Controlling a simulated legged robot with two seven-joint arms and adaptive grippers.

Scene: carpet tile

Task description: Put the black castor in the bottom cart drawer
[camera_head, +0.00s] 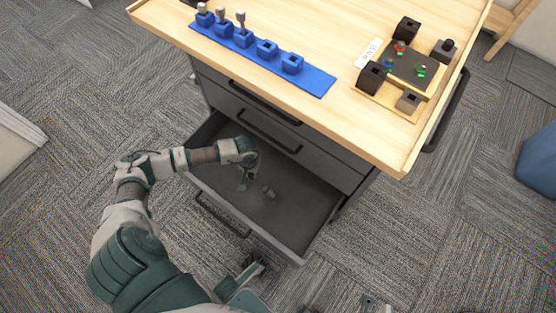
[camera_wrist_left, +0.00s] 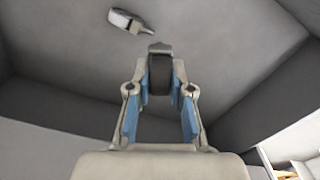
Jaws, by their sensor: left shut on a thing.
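The bottom cart drawer (camera_head: 300,215) is pulled out and open. My left gripper (camera_head: 246,170) reaches down inside it, over the left part of its floor. In the left wrist view, the gripper is shut on the black castor (camera_wrist_left: 160,74), with its dark wheel between the blue-padded fingers and a grey metal part at its far end. Whether the castor touches the drawer floor is unclear. Small parts at the bottom edge of the head view may belong to my right gripper, but its jaws cannot be made out.
A small grey object (camera_head: 268,191) lies on the drawer floor right of my gripper; the wrist view shows it too (camera_wrist_left: 131,21). The cart's wooden top (camera_head: 330,40) overhangs above, carrying a blue holder strip (camera_head: 313,79) and a board with black blocks (camera_head: 412,66). The drawer's right side is clear.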

